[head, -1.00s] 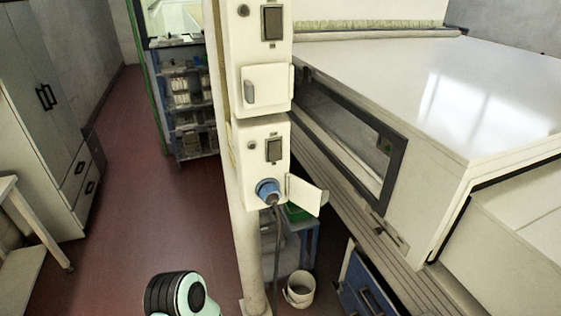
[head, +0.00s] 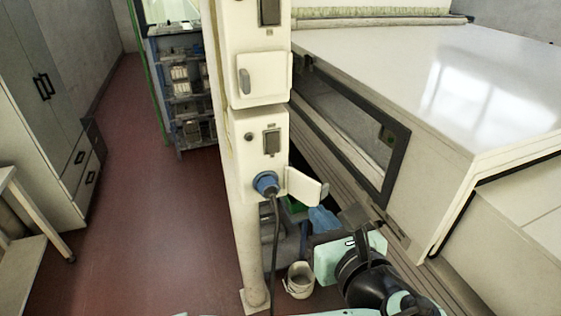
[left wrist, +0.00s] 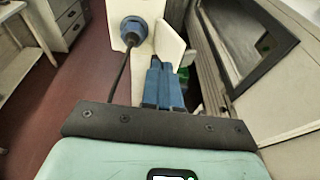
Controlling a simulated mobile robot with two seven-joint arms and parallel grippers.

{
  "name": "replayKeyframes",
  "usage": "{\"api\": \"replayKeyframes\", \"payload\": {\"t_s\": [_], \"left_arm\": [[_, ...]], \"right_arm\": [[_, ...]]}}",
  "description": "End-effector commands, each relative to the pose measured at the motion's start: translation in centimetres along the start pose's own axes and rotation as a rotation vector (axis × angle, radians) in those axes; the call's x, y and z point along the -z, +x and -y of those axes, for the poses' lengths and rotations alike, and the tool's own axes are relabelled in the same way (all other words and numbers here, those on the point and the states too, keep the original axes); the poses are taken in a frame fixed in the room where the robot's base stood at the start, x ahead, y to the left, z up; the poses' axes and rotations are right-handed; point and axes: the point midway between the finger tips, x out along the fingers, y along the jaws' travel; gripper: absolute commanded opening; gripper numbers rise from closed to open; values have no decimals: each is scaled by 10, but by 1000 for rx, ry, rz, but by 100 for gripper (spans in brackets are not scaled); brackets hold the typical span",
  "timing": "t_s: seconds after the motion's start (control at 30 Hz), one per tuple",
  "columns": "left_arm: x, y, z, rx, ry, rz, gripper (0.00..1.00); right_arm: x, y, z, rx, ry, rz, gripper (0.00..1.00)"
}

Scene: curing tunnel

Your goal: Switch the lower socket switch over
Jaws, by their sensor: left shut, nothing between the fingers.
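The lower socket switch (head: 271,141) is a dark rocker on the lower cream socket box, in the head view. Which way it is set is too small to tell. Below it a blue plug (head: 266,184) sits in the socket, with its hinged lid (head: 307,189) open to the right. My left gripper (head: 322,218), with blue fingers, is shut and empty, below and right of the open lid in the head view. In the left wrist view the shut fingers (left wrist: 163,84) point toward the plug (left wrist: 132,31) and lid (left wrist: 170,47); the switch is out of view. My right gripper is not in view.
An upper socket box (head: 262,79) with a closed lid sits above. A cable (head: 276,245) hangs from the plug. The large white machine (head: 385,75) stands close on the right. A bucket (head: 299,281) is on the floor. Open red floor (head: 170,225) lies to the left.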

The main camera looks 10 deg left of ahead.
Motion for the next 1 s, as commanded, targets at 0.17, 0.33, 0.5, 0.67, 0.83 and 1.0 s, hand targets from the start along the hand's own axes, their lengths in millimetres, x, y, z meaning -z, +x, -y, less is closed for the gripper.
{"api": "replayKeyframes", "payload": {"t_s": [0.17,0.33,0.5,0.67,0.83,1.0], "left_arm": [[-46,-28,-24,-33,-26,104,0],[-54,-33,-30,-45,-30,123,0],[-54,-32,-29,-45,-30,121,0],[-54,-28,-30,-47,-30,120,0],[-56,-6,-31,-48,-30,119,0],[-61,31,-33,-50,-30,119,0]], "right_arm": [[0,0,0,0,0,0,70],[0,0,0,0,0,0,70],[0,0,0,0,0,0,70],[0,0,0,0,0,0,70],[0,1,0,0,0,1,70],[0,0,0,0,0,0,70]]}}
